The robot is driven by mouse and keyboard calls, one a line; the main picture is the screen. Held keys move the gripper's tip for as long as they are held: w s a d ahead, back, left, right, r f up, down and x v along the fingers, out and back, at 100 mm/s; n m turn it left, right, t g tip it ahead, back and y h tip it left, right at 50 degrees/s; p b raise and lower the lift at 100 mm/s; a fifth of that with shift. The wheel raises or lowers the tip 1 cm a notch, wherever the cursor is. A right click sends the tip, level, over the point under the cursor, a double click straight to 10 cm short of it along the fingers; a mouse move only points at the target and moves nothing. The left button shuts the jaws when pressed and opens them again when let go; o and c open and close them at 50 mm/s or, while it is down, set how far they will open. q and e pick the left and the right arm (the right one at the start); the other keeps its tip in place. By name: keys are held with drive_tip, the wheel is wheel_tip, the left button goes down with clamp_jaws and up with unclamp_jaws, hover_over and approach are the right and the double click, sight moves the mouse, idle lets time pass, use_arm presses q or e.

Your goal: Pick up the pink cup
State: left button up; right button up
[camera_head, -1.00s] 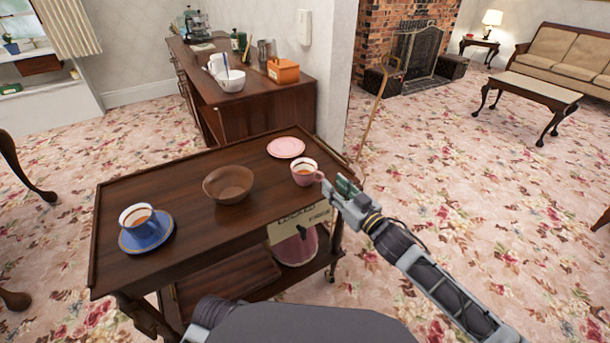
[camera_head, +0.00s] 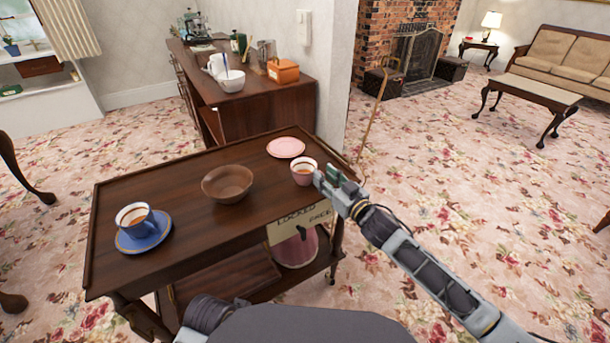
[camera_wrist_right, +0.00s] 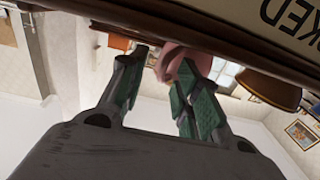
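The pink cup (camera_head: 304,173), with brown liquid inside, stands upright near the right edge of the dark wooden trolley (camera_head: 150,190). My right gripper (camera_head: 323,178) is just right of the cup, at the handle side, and overlaps it in the head view. In the right wrist view the two green-padded fingers (camera_wrist_right: 160,62) are apart, with part of the pink cup (camera_wrist_right: 178,54) at their tips. I cannot tell whether they touch it. My left gripper is not in view.
A pink plate (camera_head: 286,147) lies behind the cup. A brown bowl (camera_head: 228,183) stands left of it, and a blue cup (camera_head: 137,217) on a blue saucer (camera_head: 128,246) further left. A sign (camera_head: 300,222) hangs on the trolley's side. A walking stick (camera_head: 376,117) stands behind.

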drive_tip(key=shift+c, duration=0.5)
clamp_jaws()
drive_tip(key=shift+r, duration=0.15)
drive_tip(key=shift+r, duration=0.1)
